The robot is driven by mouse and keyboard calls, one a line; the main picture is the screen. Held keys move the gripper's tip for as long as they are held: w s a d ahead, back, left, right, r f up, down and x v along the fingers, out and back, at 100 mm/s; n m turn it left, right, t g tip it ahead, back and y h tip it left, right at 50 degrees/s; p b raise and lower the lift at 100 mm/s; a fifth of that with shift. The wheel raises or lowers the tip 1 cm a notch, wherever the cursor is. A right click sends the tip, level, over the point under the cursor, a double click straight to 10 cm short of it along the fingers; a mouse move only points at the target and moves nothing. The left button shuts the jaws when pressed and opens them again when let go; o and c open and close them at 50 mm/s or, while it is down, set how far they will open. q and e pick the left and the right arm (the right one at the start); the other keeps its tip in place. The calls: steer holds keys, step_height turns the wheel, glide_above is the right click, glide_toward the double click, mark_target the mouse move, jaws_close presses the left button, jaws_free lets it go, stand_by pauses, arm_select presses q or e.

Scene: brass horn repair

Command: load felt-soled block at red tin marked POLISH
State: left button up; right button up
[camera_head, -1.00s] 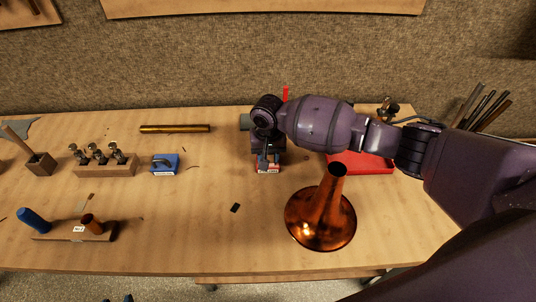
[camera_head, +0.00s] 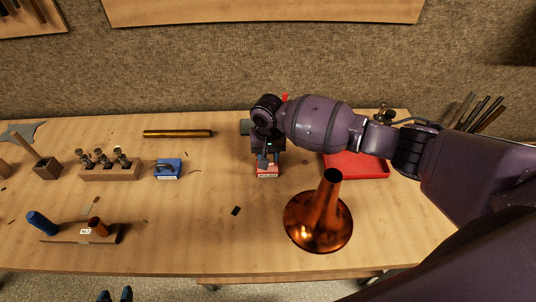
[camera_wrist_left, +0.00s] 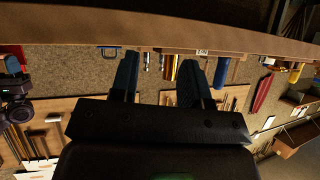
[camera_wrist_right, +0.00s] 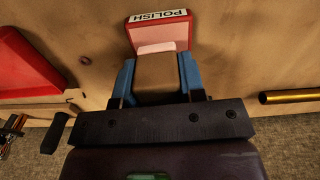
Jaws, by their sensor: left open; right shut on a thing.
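The red tin marked POLISH (camera_head: 267,176) stands on the bench below my right gripper (camera_head: 268,160) in the head view. My left gripper (camera_head: 115,296) is open and empty at the bottom edge of the head view, in front of the bench.
A copper bell (camera_head: 318,225) stands right of the tin, near the front. A red tray (camera_head: 357,166) lies behind it, partly under my right arm. A blue tin (camera_head: 168,169), a brass tube (camera_head: 178,133) and a wooden rack (camera_head: 110,173) stand left. The bench between is mostly clear.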

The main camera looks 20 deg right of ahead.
steer(key=shift+r+p, duration=0.5)
steer(key=shift+r, duration=0.2)
step_height(320, 180, up, 3)
steer(key=p, duration=0.3)
steer(key=shift+f+p, duration=0.1)
steer(key=shift+p, duration=0.3)
arm_select(q)
steer(key=r, duration=0.1)
steer(key=s+r, duration=0.1)
steer(key=r, duration=0.1)
steer(key=shift+s+a, duration=0.15)
steer(key=shift+s, duration=0.1)
steer(key=shift+r, duration=0.25)
